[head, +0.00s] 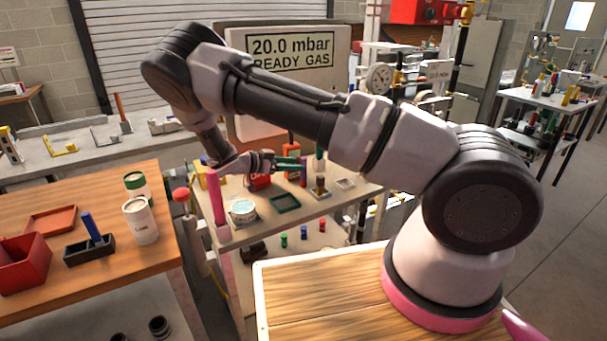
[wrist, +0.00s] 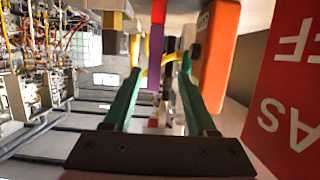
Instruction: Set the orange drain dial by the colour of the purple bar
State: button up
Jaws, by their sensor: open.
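My gripper (head: 300,164) is over the middle bench, its green fingers pointing right in the head view. In the wrist view its two green fingers (wrist: 162,72) are apart, with nothing gripped. A purple bar (wrist: 153,62) shows beyond and between the fingertips, apparently the small purple upright (head: 303,177) in the head view. An orange body (wrist: 220,45) is close to the right finger in the wrist view; an orange shape (head: 291,148) shows behind my gripper in the head view. I cannot tell whether it carries the drain dial, and no dial marks are readable.
A red sign with white letters (wrist: 290,90) is close on the right of the wrist view. The middle bench holds a round tub (head: 242,209), a green tray (head: 285,203) and a pink post (head: 216,198). A screen (head: 290,52) reads "20.0 mbar READY GAS".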

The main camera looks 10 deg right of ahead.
jog(key=x, duration=0.7)
jog(key=shift+s+d, duration=0.1)
jog(key=shift+s, duration=0.3)
grip_shut()
